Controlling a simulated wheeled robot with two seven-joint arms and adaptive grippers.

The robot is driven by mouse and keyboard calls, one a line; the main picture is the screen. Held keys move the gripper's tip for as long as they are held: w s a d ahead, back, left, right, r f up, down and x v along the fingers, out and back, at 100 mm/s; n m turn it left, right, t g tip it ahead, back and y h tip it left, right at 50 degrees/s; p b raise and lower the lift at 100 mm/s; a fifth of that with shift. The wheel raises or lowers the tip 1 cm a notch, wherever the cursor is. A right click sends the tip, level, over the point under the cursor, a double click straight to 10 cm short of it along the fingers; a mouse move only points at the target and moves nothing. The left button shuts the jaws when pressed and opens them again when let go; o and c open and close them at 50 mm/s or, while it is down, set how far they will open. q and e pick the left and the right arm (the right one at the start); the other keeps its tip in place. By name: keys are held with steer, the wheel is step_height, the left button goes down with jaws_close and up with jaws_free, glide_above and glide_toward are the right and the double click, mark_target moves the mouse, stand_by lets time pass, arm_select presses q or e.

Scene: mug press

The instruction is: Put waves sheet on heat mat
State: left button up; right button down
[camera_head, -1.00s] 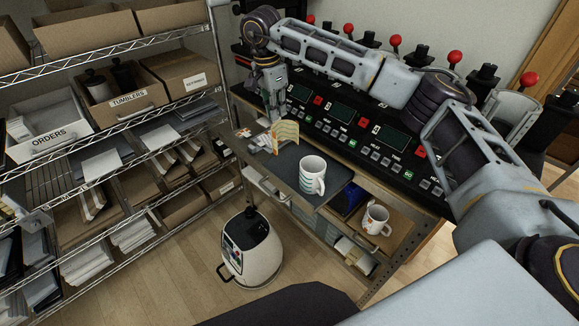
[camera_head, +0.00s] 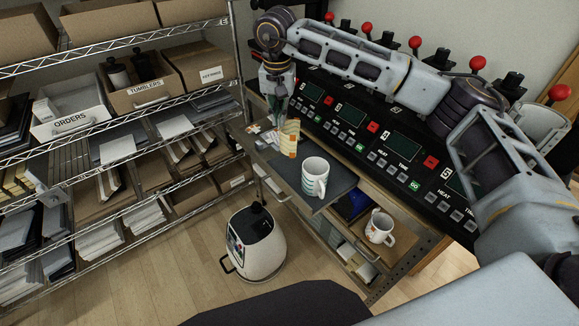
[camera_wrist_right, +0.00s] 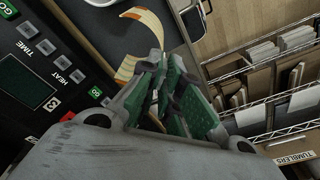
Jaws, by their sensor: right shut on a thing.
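My right gripper (camera_head: 277,118) is shut on the waves sheet (camera_head: 289,138), a curled cream sheet with yellow and orange bands. The sheet hangs upright below the fingers, near the far left part of the dark heat mat (camera_head: 342,178). I cannot tell whether it touches the mat. In the right wrist view the sheet (camera_wrist_right: 146,22) curves out beyond the green-padded fingers (camera_wrist_right: 165,78). A white mug (camera_head: 314,178) with teal marks stands on the mat. My left gripper is not in view.
Loose printed sheets (camera_head: 262,138) lie left of the mat. A black press console (camera_head: 385,140) with buttons runs behind it. Another mug (camera_head: 379,228) stands on a lower shelf. A wire rack (camera_head: 130,130) stands left, and a white rounded machine (camera_head: 256,245) is on the floor.

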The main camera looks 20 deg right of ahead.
steer(key=shift+w+a+n, duration=0.1)
steer(key=shift+a+n, duration=0.05)
steer(key=shift+n, duration=1)
steer(key=shift+w+a+n, duration=0.1)
steer(key=shift+n, duration=1.05)
step_height(320, 180, down, 6)
steer(key=p, duration=0.1)
steer(key=shift+f, duration=0.15)
steer(key=shift+f, duration=0.1)
step_height(320, 180, down, 4)
steer(key=shift+r+p, duration=0.25)
steer(key=shift+p, duration=0.3)
steer(key=shift+f, duration=0.15)
